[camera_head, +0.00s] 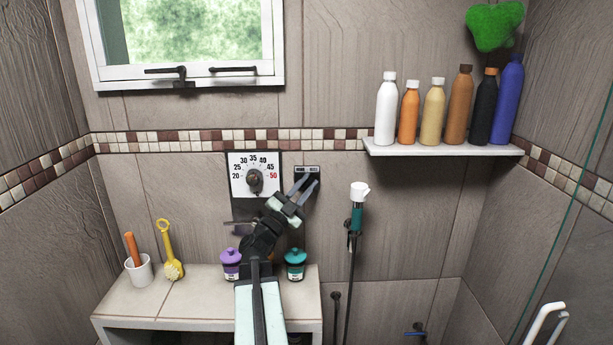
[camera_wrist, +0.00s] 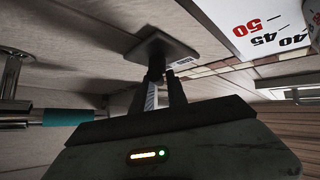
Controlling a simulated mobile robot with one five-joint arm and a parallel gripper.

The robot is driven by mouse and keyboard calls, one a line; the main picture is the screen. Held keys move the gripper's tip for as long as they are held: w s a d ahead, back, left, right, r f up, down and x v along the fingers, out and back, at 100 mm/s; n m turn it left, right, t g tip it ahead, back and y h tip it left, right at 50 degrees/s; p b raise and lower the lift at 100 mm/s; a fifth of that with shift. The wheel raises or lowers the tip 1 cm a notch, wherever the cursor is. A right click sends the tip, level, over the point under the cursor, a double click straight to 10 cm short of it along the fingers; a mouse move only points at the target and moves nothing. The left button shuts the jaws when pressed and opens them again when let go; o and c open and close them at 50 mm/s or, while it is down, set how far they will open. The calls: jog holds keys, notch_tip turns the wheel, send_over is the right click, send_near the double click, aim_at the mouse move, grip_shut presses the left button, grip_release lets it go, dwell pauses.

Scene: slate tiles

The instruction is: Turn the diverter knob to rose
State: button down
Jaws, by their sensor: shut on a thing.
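The diverter's small dark plate (camera_head: 306,169) is on the tiled wall, just right of the white temperature dial. Two small pale labels show on its top edge, too small to read. My gripper (camera_head: 308,184) reaches up to this plate and hides most of the knob in the head view. In the wrist view the plate (camera_wrist: 178,47) lies straight ahead, and the dark diverter knob (camera_wrist: 155,66) stands out from it. The two fingers of my gripper (camera_wrist: 163,93) are closed about the knob. Which label the knob points to cannot be told.
The temperature dial (camera_head: 255,178) is close left of my gripper. A hand shower (camera_head: 357,207) hangs to the right. Purple (camera_head: 231,264) and teal (camera_head: 295,264) jars stand on the bench (camera_head: 205,287) below. A bottle shelf (camera_head: 443,148) is at upper right.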

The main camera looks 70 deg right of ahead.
jog(key=shift+w+r, duration=0.1)
jog(key=shift+w, duration=0.2)
jog(key=c, duration=1.4)
grip_release()
jog(key=b+v, duration=0.1)
jog(key=v, duration=0.1)
jog(key=b+v, duration=0.1)
jog(key=v, duration=0.2)
jog(key=b+v, duration=0.1)
jog(key=v, duration=0.1)
jog(key=shift+w+a+r, duration=0.1)
jog(key=shift+a+r, duration=0.15)
jog(key=shift+a, duration=0.1)
